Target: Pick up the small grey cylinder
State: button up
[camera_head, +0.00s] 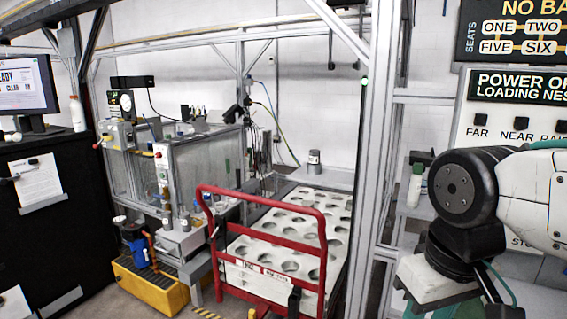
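A small grey cylinder (314,161) with a paler band stands upright on the pale ledge behind the white tray with round holes, near the middle of the view. Other small grey cylindrical pieces (185,222) stand on the metal bench at left, so I cannot tell for sure which one the task names. My arm (455,187) fills the right edge, far from these pieces. The fingers of my gripper do not show.
A red tubular rail (322,240) stands in front of the white holed tray (268,258). A metal gantry post (376,150) rises between the tray and my arm. A glass-sided machine (205,165) and yellow bin (150,290) are at left.

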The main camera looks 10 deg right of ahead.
aim_at(314, 154)
jog(key=u, duration=0.6)
jog(key=i, duration=0.85)
jog(key=u, duration=0.35)
jog(key=i, duration=1.45)
jog(key=z, duration=1.4)
jog(key=i, duration=0.5)
jog(key=z, duration=0.45)
